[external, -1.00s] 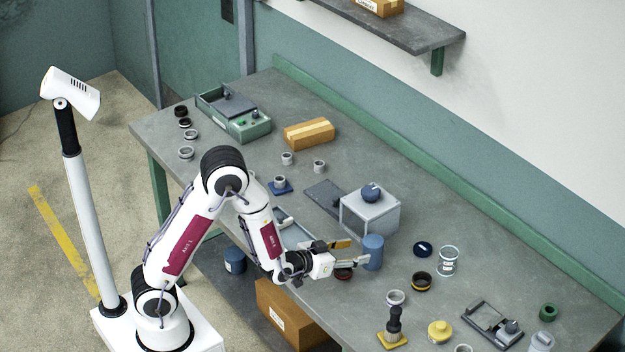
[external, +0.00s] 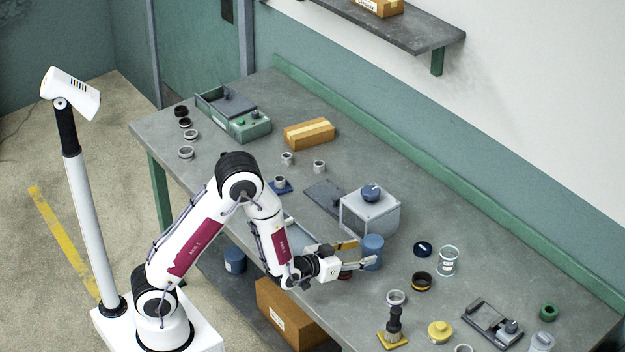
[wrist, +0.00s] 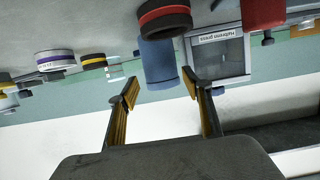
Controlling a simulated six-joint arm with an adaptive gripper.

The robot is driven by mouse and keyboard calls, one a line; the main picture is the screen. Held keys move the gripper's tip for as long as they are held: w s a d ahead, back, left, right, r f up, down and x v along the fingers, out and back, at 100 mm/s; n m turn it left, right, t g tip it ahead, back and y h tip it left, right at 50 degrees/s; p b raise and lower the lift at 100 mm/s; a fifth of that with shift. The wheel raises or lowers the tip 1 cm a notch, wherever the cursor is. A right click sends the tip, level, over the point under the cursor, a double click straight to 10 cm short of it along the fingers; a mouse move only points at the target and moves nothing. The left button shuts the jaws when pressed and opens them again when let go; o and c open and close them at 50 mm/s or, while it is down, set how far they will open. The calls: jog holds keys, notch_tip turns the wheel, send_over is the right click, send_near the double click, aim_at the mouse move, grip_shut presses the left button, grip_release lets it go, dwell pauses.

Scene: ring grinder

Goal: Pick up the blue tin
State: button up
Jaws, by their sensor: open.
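In the wrist view, which is upside down, the tin (wrist: 158,64) appears beyond and between the two open fingertips (wrist: 160,89). The fingers have yellow inner pads, and nothing is held. I cannot tell whether a finger touches the tin.
A grey box (external: 368,216) with a blue knob stands close beside the tin. A red-and-black ring (wrist: 165,18) lies near the tin on the gripper's side.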

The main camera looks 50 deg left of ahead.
aim_at(373, 246)
jog(key=shift+w, duration=0.25)
jog(key=shift+w, duration=0.1)
jog(key=shift+r+x, duration=0.1)
jog(key=shift+x, duration=1.15)
jog(key=shift+r+x, duration=0.15)
jog(key=shift+x, duration=1.1)
jog(key=c, duration=1)
